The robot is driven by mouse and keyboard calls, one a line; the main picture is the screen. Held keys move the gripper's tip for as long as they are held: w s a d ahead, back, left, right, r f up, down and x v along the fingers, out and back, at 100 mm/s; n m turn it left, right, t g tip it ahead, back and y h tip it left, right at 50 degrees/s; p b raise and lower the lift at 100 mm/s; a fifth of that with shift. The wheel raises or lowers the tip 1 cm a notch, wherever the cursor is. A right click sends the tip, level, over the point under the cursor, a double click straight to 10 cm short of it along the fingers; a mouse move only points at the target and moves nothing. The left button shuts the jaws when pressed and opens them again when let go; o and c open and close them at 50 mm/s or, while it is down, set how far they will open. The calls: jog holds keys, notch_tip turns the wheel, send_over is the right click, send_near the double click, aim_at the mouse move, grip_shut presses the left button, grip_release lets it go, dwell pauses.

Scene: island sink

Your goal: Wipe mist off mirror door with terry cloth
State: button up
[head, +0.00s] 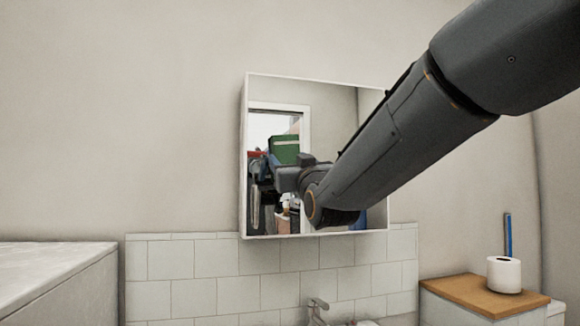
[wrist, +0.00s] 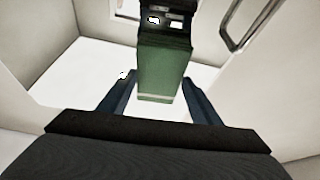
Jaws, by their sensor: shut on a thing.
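The mirror door (head: 340,105) is the front of a white-framed cabinet on the wall, in the middle of the head view. It reflects a doorway and my arm; no mist can be made out on it. My gripper (wrist: 159,80) is shut on a green terry cloth (wrist: 162,60), which lies between its two blue fingers in the wrist view. In the head view, a green patch, which looks like the cloth (head: 285,149), shows at the mirror's left half, above my wrist. I cannot tell whether it touches the glass. My arm hides the mirror's lower right.
White tiles (head: 200,262) line the wall below the cabinet, with a tap (head: 317,305) at the bottom. A paper roll (head: 504,274) stands on a wooden top (head: 470,292) at right. A pale counter (head: 50,262) is at left. The wall left of the mirror is bare.

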jog(key=shift+r, duration=0.9)
jog(key=shift+w+d+f+b, duration=0.1)
jog(key=shift+w+d+b, duration=0.15)
jog(key=shift+d, duration=0.65)
jog(key=shift+w+d+b, duration=0.25)
jog(key=shift+w+d, duration=0.05)
jog(key=shift+d, duration=0.55)
jog(key=shift+w+d+f+b, duration=0.1)
jog(key=shift+w+d+b, duration=0.15)
jog(key=shift+d, duration=0.65)
jog(key=w+d+p, duration=0.1)
jog(key=w+d, duration=0.1)
jog(key=d, duration=0.7)
jog(key=w+d+p, duration=0.2)
jog(key=w+d, duration=0.1)
jog(key=d, duration=0.7)
jog(key=shift+w+d, duration=0.3)
jog(key=shift+w, duration=0.05)
jog(key=shift+r, duration=0.1)
jog(key=s+d, duration=0.1)
jog(key=s, duration=0.4)
jog(key=shift+s+d, duration=0.35)
jog(key=shift+s, duration=0.05)
jog(key=shift+s+p, duration=0.1)
jog(key=shift+p, duration=0.2)
